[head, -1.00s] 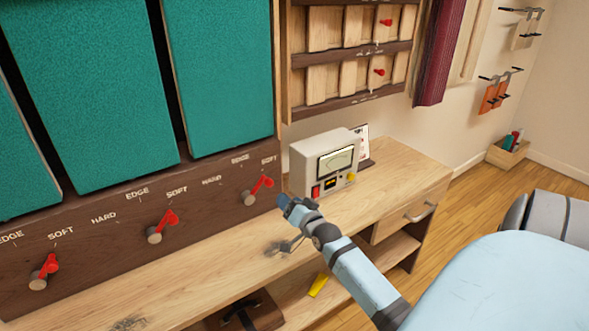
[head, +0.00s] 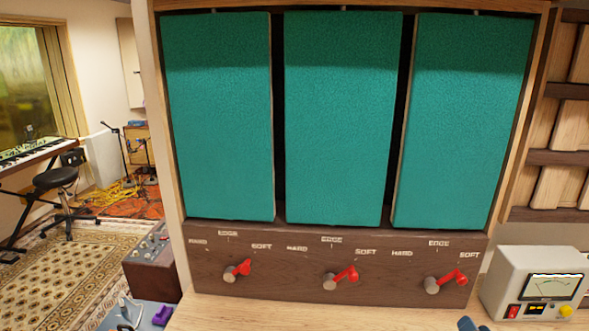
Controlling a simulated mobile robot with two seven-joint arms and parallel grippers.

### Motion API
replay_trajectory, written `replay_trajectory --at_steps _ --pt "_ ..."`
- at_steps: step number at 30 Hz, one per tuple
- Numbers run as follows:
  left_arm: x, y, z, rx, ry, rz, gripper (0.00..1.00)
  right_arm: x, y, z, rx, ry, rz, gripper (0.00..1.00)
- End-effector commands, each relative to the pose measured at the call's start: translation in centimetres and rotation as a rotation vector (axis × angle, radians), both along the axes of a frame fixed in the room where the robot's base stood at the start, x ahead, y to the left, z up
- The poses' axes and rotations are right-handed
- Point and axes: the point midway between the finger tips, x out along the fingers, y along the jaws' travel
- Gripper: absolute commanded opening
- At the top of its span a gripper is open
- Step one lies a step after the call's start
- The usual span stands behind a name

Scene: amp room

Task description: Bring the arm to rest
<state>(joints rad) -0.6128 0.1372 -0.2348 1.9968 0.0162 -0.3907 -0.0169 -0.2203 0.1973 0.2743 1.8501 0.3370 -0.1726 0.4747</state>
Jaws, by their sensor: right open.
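Only a small blue tip of my right gripper (head: 467,323) shows at the bottom edge, above the wooden bench and left of the meter box. Its fingers are mostly cut off by the frame, and nothing is seen held in it. The rest of my right arm is out of view. My left gripper is not in view. Three red-handled knobs, left (head: 236,271), middle (head: 338,278) and right (head: 444,282), sit on the dark brown panel (head: 300,255) behind the bench. Their red handles point up and right, towards the SOFT side.
Three teal panels (head: 343,120) rise above the knobs. A beige meter box (head: 530,285) stands on the bench (head: 330,318) at right. A brown box with controls (head: 150,258) stands at left. Patterned rug (head: 70,250), stool (head: 56,178) and keyboard (head: 30,150) are farther left.

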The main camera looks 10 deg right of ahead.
Motion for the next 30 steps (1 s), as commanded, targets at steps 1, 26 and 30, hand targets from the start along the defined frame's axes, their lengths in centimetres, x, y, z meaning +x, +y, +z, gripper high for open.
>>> replay_trajectory --at_steps 1,26,30 --pt "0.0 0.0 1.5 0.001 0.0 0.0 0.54 -1.1 2.5 -0.4 -0.04 0.056 0.042 0.54" --pt "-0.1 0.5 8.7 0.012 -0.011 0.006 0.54 -20.2 29.2 -6.2 -0.558 0.491 0.626 0.54" --pt "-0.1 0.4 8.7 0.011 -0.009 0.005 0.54 -20.1 29.2 -6.2 -0.557 0.491 0.625 0.54"
